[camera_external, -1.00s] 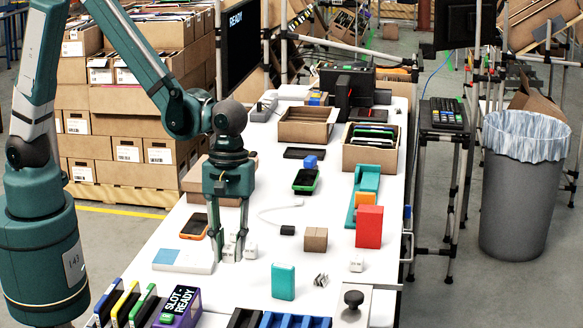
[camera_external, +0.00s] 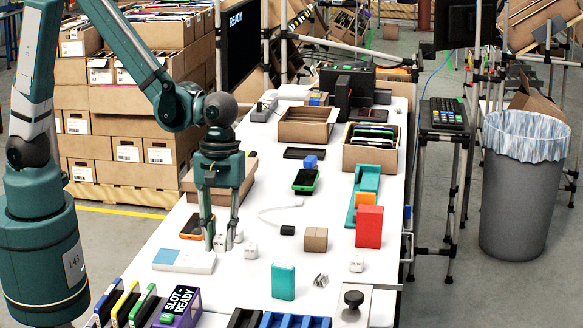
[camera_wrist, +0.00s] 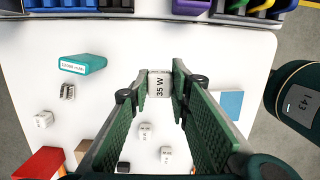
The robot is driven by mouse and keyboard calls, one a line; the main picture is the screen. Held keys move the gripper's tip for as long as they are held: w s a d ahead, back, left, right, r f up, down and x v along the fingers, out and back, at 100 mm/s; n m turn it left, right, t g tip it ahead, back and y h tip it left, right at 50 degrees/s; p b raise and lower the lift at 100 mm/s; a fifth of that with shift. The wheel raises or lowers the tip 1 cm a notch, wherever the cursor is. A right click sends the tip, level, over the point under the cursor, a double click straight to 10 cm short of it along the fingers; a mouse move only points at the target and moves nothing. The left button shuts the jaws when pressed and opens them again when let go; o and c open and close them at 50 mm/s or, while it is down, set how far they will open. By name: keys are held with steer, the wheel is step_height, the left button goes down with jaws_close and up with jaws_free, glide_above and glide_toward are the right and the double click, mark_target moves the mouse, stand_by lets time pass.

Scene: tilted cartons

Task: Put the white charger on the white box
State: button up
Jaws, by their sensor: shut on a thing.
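My gripper (camera_external: 219,247) is shut on a small white charger (camera_wrist: 159,85) marked "35 W", held between the fingertips in the wrist view. In the external view the held charger (camera_external: 219,243) is partly hidden by the fingers. The white box (camera_external: 190,262) is flat, with a light blue left end, and lies just in front and left of my fingertips. Its blue end (camera_wrist: 231,105) shows right of the fingers in the wrist view; the rest is mostly hidden. Other small white cubes stand close by, one (camera_external: 250,252) just to the right.
An orange-edged phone (camera_external: 193,227) lies behind the box. A teal box (camera_external: 283,281), a brown block (camera_external: 315,239) and a red block (camera_external: 369,227) stand to the right. A purple "SLOT-READY" box (camera_external: 181,306) is at the front edge.

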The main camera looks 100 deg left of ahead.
steer(key=r, duration=0.2)
glide_above(184, 259)
steer(key=shift+s+a+f, duration=0.1)
steer(key=shift+a+f, duration=0.1)
steer(key=shift+a, duration=0.2)
steer(key=shift+f, duration=0.1)
steer(key=shift+f+b, duration=0.6)
steer(key=shift+f, duration=2.2)
steer(key=shift+f+b, duration=0.35)
steer(key=shift+f, duration=1.75)
steer(key=shift+f, duration=0.1)
